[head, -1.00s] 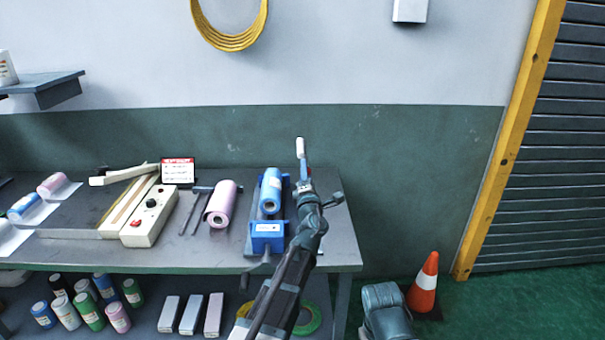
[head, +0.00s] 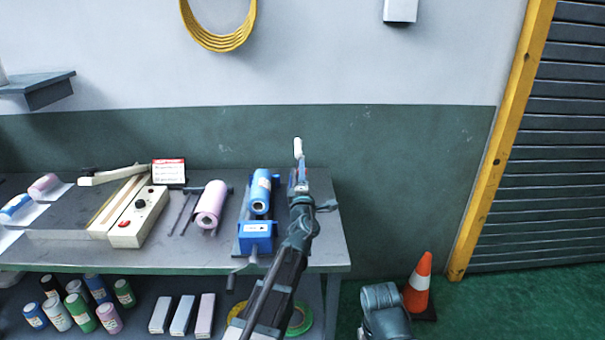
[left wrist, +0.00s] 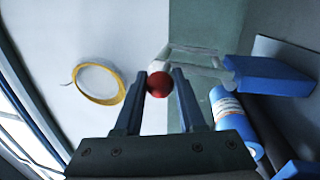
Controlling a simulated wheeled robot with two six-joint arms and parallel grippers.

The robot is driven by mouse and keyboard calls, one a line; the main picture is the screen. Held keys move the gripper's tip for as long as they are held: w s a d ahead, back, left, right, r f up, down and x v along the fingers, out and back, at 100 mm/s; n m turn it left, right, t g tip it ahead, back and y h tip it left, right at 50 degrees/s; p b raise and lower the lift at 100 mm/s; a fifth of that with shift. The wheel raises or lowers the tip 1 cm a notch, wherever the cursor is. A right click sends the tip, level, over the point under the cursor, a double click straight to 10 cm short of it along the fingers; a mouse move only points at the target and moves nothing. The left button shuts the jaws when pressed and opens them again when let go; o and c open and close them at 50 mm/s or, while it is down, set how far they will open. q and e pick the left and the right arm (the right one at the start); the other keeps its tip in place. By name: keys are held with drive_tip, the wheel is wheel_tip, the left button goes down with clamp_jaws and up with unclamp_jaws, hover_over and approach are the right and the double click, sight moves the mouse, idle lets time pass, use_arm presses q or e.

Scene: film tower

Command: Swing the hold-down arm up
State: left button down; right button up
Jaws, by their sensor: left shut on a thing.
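A blue film dispenser (head: 256,236) with a blue roll (head: 260,192) stands near the right end of the table. Its hold-down arm shows in the left wrist view as a pale frame (left wrist: 196,58) running from a blue block to a white end and a red knob (left wrist: 158,86). My left gripper (head: 299,178) is at the right side of the dispenser, shut on the red knob between its fingertips (left wrist: 160,80). A white piece (head: 298,147) stands upright above the gripper in the head view. The gripper hides the knob there.
A pink roll (head: 211,203) and a cream sealer (head: 138,216) stand to the left on the table (head: 190,258). A shelf below holds several bottles and boxes. An orange cone (head: 418,282) stands on the floor at right.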

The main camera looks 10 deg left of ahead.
use_arm(q)
drive_tip(key=shift+d, duration=0.15)
drive_tip(key=c, duration=0.5)
unclamp_jaws()
drive_tip(key=b+v, duration=0.2)
drive_tip(key=v, duration=1.1)
drive_tip(key=shift+s+d+f+b, duration=0.1)
drive_tip(key=shift+s+b, duration=0.25)
